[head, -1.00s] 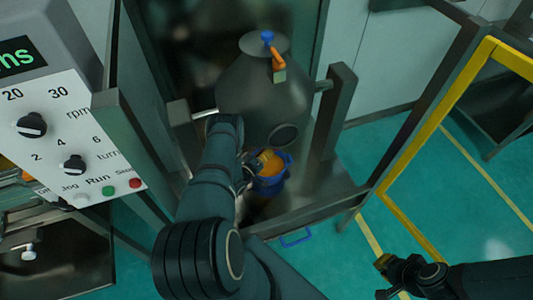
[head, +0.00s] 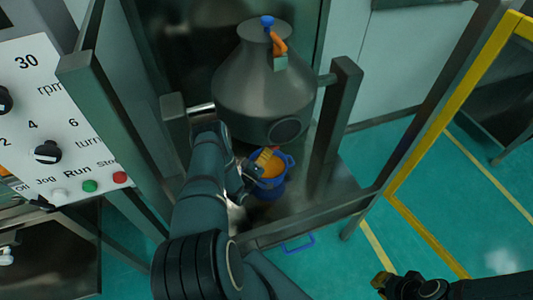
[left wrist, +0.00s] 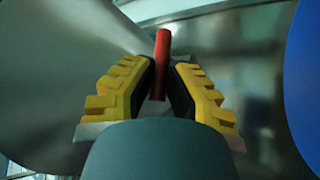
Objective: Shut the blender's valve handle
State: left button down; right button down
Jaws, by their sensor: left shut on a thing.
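The blender is a grey metal vessel (head: 255,88) hung between posts, with a blue knob (head: 268,22) and an orange lever (head: 278,43) on top. My left gripper (head: 262,160) is under the vessel, by its lower outlet. In the left wrist view, its yellow, black-padded fingers (left wrist: 160,88) are shut on a red handle (left wrist: 162,52), whose end sticks out beyond them. The handle is mostly hidden in the head view. My right gripper (head: 383,284) is at the lower right, away from the blender; its jaws are too unclear to judge.
A blue pot (head: 283,175) with orange contents stands below the outlet, close to my left gripper. A control panel (head: 75,115) with knobs and buttons is at the left. Metal posts and a rail (head: 310,217) frame the blender. Green floor (head: 430,220) is open at the right.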

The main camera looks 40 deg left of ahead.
pick_arm(q)
jog(key=c, duration=0.9)
grip_release()
jog(key=shift+c, duration=0.2)
jog(key=v, duration=0.7)
jog(key=shift+s, duration=0.2)
jog(key=shift+d, duration=0.1)
